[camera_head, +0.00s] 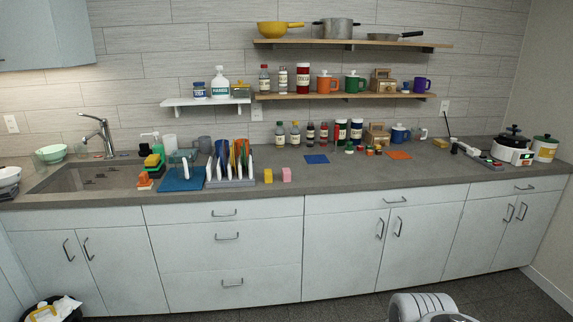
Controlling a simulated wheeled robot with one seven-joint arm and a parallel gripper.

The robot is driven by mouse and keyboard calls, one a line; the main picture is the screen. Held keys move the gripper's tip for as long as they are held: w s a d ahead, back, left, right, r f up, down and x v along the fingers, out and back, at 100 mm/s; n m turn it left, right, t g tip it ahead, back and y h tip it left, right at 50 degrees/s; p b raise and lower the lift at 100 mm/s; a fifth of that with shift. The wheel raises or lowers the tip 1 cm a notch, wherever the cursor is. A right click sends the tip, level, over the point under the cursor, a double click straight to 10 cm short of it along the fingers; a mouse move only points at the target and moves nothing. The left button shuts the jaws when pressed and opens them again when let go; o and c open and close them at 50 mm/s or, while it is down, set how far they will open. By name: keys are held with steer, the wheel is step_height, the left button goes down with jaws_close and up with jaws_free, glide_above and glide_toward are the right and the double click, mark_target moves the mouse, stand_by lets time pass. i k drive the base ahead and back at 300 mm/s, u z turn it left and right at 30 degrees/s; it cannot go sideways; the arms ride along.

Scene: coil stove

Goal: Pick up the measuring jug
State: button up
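I cannot single out the measuring jug for sure at this size. A small pale, see-through vessel (419,134) stands at the back of the counter, right of a blue lidded pot (398,133). A clear teal-tinted vessel (182,158) stands over the blue mat right of the sink, and could also be a jug. My gripper is not in view. Only a white rounded part of my own arm shows at the bottom edge, in front of the cabinets and well away from the counter things.
The grey counter (350,182) has a clear front strip. A dish rack (232,182) with plates stands right of the sink (90,178). Several bottles and cans line the wall. A white cooker (512,152) is at the right. Shelves (350,95) hang above.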

mark_target(183, 158)
steer(key=u, duration=0.05)
steer(key=i, duration=1.65)
steer(key=u, duration=0.75)
steer(key=i, duration=0.8)
steer(key=u, duration=1.95)
steer(key=i, duration=1.25)
steer(key=u, duration=0.35)
